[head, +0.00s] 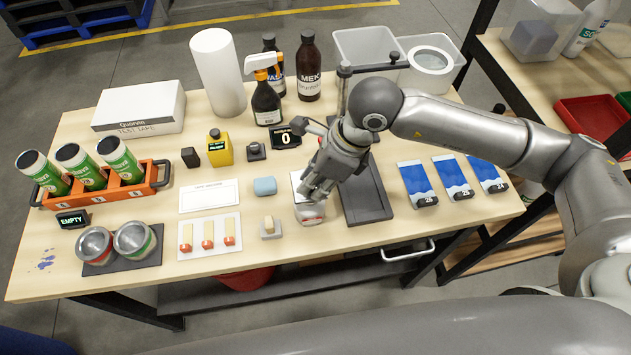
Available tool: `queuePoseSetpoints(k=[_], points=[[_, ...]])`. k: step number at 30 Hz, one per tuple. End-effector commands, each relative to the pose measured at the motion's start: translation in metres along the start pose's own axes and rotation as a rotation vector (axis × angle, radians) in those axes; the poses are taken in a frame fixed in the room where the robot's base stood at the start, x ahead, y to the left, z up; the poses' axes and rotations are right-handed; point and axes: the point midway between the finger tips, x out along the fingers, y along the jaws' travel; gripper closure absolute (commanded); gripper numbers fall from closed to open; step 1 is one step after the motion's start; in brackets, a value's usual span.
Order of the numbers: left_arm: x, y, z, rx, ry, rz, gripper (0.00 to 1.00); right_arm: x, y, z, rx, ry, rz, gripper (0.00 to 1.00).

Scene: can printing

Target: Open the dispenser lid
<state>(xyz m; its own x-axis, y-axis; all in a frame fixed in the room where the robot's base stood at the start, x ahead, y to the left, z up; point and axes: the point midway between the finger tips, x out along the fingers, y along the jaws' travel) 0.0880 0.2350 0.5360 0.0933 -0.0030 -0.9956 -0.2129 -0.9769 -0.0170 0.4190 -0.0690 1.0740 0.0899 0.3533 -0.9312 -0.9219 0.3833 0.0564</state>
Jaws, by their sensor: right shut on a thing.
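My right gripper (318,192) reaches down at the middle of the table's front. It is shut on a small white and red object (309,214), whose upper part the fingers hide. No thing in view is clearly marked as a dispenser. A yellow bottle with a dark cap (219,151) stands left of the gripper. My left gripper is not in view.
A dark tray (363,200) lies just right of the gripper. A blue block (264,186) and a small pad with a beige piece (269,225) are close on its left. Bottles (308,70) stand behind. Blue-and-white cards (417,181) lie farther right.

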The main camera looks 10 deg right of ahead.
Motion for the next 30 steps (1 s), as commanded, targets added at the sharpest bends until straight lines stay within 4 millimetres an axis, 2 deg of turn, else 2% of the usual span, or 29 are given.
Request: queuePoseSetpoints(k=[18,30], points=[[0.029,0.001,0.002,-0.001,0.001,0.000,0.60,-0.017,-0.024,0.020,0.149,0.156,0.359,1.00],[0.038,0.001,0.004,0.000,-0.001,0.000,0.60,-0.021,-0.032,0.025,0.194,0.207,0.470,1.00]])
